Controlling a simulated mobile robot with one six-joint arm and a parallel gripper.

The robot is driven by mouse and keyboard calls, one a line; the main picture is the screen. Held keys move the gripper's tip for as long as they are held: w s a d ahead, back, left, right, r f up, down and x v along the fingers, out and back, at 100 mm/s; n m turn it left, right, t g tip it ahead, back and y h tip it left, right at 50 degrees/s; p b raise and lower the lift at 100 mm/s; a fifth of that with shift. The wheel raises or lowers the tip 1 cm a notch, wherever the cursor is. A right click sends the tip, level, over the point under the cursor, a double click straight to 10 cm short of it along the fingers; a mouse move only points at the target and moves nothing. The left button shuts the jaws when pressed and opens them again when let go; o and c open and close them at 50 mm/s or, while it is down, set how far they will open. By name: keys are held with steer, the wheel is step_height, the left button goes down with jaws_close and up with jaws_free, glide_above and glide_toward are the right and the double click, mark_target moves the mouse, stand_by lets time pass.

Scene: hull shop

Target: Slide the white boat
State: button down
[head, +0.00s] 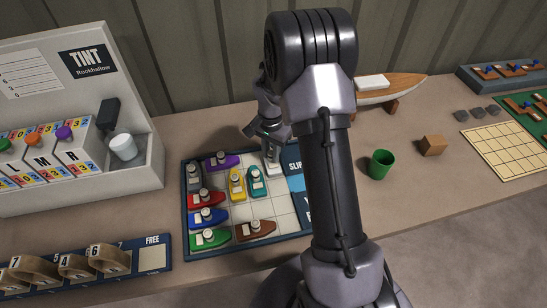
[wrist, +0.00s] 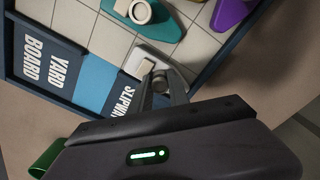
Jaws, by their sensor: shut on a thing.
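The white boat (head: 274,168) sits on the gridded yard board (head: 283,224) at its back right, beside the slipway label. In the wrist view the white boat (wrist: 150,56) shows just beyond the fingers, close to the board's blue slipway patch (wrist: 97,77). My gripper (head: 271,150) reaches down over the boat and is shut on its round post, which shows in the wrist view at the fingertips (wrist: 161,86). The teal boat (head: 257,184) lies in front and left of it, with the yellow boat (head: 237,187) farther left. My arm hides part of the board's right side.
Purple (head: 220,162), grey (head: 194,179), red (head: 205,199), blue (head: 208,217), green (head: 210,239) and brown (head: 256,231) boats occupy other cells. A raised dark rim edges the board. A green cup (head: 381,165) and wooden block (head: 433,145) stand to the right.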

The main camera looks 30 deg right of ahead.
mark_target(271, 151)
steer(key=shift+w+r, duration=0.15)
steer(key=shift+w, duration=0.05)
steer(key=c, duration=1.3)
jaws_free()
steer(key=shift+w+d, duration=0.1)
steer(key=shift+o, duration=0.2)
step_height(271, 151, up, 17)
steer(key=p, duration=0.6)
steer(key=shift+r, duration=0.15)
